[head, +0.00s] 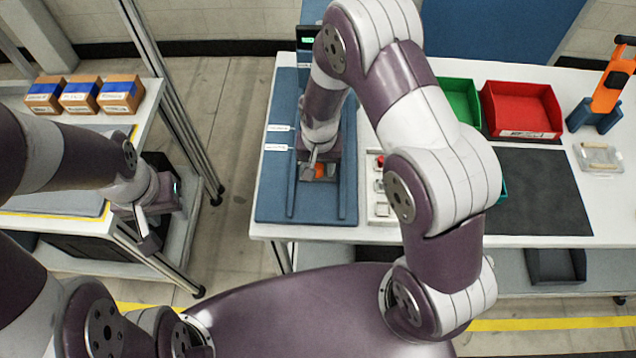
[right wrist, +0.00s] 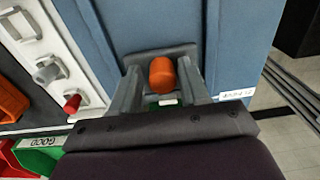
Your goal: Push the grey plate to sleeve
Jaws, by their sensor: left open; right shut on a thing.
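The grey plate (right wrist: 160,53) lies on the blue fixture (right wrist: 240,50) in the right wrist view, with an upright orange knob (right wrist: 162,74) on it. The knob also shows in the head view (head: 321,171), low between the fixture's two rails. My right gripper (head: 317,174) is shut on the knob; its fingers stand on either side of it in the right wrist view (right wrist: 163,84). In the head view my arm hides most of the plate and the fixture's middle. I cannot make out the sleeve for certain. My left gripper (head: 148,232) is open and empty beside the left table.
A dark box with a green display (head: 308,42) stands at the fixture's far end. A control panel (head: 379,190) is right of the fixture. Green (head: 458,98) and red (head: 522,108) bins stand farther right. Several cartons (head: 80,97) sit on the left table.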

